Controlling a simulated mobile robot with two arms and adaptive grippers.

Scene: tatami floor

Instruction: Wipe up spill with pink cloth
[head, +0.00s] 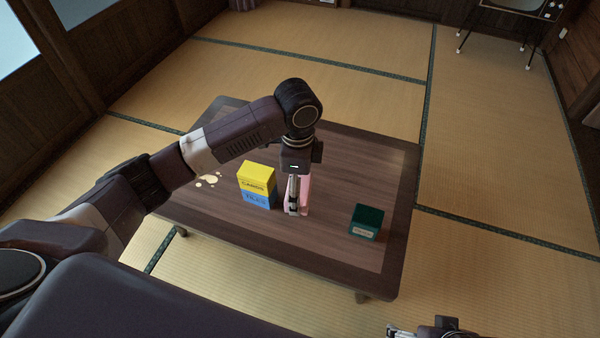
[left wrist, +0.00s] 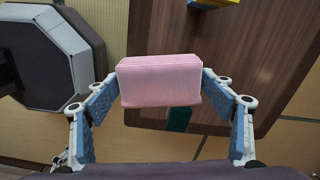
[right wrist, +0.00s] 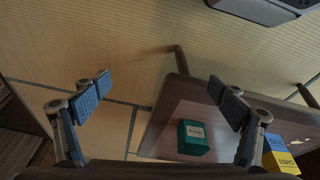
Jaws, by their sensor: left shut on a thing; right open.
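The pale yellow spill (head: 208,180) lies as a small puddle with drops on the left part of the low wooden table (head: 345,170), partly behind my left arm. My left gripper (head: 297,200) points down at the middle of the table, right of the stacked boxes. It is shut on the pink cloth (head: 306,192), a folded block that spans both fingers in the left wrist view (left wrist: 160,82). I cannot tell whether the cloth touches the table. My right gripper (right wrist: 160,88) is open and empty, low in front of the table at the head view's bottom edge (head: 420,332).
A yellow box (head: 257,177) stands on a blue box (head: 256,199) between the spill and my left gripper. A dark green box (head: 366,222) stands at the table's right front. The tabletop behind the green box is clear. Tatami floor surrounds the table.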

